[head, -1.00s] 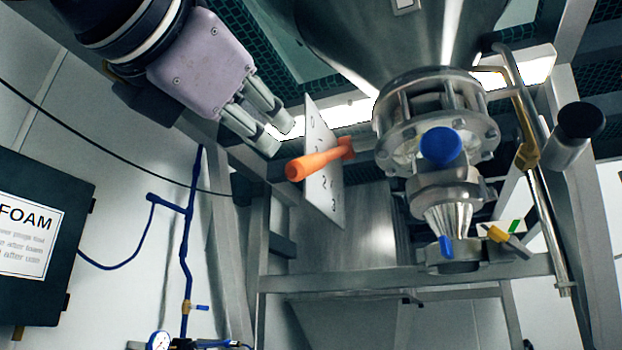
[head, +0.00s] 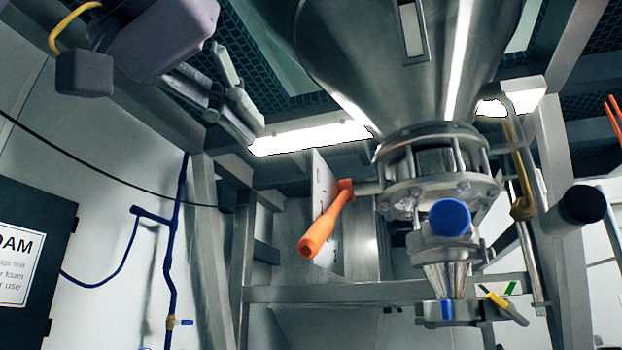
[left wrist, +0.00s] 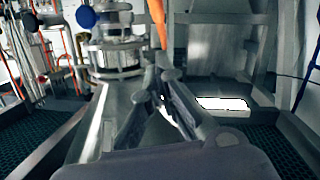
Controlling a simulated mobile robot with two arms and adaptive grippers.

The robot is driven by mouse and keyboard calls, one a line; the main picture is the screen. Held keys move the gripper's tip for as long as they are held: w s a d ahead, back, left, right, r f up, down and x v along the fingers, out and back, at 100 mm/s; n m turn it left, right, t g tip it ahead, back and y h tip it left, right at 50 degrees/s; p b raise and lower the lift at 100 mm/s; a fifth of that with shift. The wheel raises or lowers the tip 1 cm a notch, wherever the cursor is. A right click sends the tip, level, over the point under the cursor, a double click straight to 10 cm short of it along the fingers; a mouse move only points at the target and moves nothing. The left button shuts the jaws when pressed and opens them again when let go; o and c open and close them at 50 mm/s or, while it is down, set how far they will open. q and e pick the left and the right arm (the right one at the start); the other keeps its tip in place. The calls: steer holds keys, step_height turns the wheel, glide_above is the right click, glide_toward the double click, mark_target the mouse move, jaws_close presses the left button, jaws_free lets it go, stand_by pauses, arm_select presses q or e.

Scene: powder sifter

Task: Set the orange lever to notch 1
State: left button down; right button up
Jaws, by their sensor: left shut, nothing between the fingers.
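The orange lever (head: 327,222) hangs steeply down and to the left from its pivot beside the notch plate (head: 323,190), its round end lowest. The plate is nearly edge-on and its numbers are too small to read, so I cannot tell the lever's notch. The lever also shows at the top of the left wrist view (left wrist: 157,22). My left gripper (head: 254,132) is above and to the left of the lever, apart from it and empty. Its fingers (left wrist: 160,82) are close together in the left wrist view. My right gripper is not in view.
The steel hopper (head: 400,60) with its flanged outlet stands right of the plate. A blue round knob (head: 450,217) and a yellow-handled valve (head: 505,306) are below. Steel frame beams surround it. Open space lies between my left gripper and the lever.

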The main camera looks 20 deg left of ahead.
arm_select(q)
steer(key=p, duration=0.2)
glide_above(313, 225)
steer(key=f+v, duration=0.1)
steer(key=v, duration=0.4)
steer(key=f, duration=0.2)
steer(key=shift+w+d+f+m, duration=0.2)
steer(key=shift+w+f+m, duration=0.1)
steer(key=shift+w+f, duration=0.5)
steer(key=shift+w+d+f, duration=0.1)
steer(key=shift+w+f, duration=0.05)
steer(key=shift+f, duration=0.45)
steer(key=shift+w+f+b, duration=0.2)
steer(key=shift+f+b, duration=0.15)
steer(key=shift+f, duration=0.25)
steer(key=shift+w+f+b, duration=0.2)
steer(key=shift+f+b, duration=0.15)
steer(key=shift+f, duration=0.2)
steer(key=shift+w, duration=0.25)
